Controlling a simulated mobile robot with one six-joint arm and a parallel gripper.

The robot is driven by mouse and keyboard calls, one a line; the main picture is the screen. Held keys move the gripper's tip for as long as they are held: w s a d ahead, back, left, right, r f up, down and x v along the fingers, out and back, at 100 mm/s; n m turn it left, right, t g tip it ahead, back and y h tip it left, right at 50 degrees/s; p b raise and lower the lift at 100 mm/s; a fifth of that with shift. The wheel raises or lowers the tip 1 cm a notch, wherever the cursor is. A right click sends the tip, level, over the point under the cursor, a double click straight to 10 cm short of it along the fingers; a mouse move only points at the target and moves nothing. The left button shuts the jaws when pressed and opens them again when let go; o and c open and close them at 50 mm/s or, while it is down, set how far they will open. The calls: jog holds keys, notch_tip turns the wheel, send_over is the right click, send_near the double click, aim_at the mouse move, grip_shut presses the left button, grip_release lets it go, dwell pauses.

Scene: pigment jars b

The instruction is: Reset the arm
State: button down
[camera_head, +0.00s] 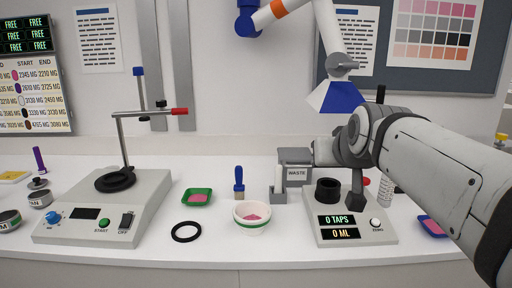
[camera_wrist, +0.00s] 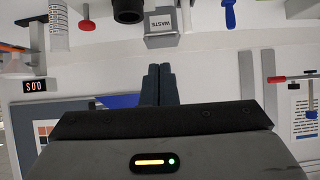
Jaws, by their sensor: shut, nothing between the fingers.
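My gripper (camera_wrist: 158,72) shows in the wrist view with its two dark fingers together and nothing between them. The fingers are hard to make out there. A black cup (camera_head: 327,190) stands on that device. The grey waste bin (camera_head: 297,174) is just left of my wrist, and its label also shows in the wrist view (camera_wrist: 164,20).
A white bowl with pink powder (camera_head: 252,216), a blue-handled brush (camera_head: 239,184), a green tray (camera_head: 197,197) and a black ring (camera_head: 186,232) lie on the white counter. A stirrer with a stand (camera_head: 100,205) is at left. My arm partly hides a blue tray (camera_head: 432,227).

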jog(key=s+f+g+p, duration=0.8)
jog(key=s+f, duration=0.5)
jog(key=s, duration=0.5)
jog(key=shift+a+f+g+p, duration=0.2)
jog(key=shift+f+g+p, duration=0.15)
jog(key=shift+p, duration=0.7)
jog(key=shift+s, duration=0.1)
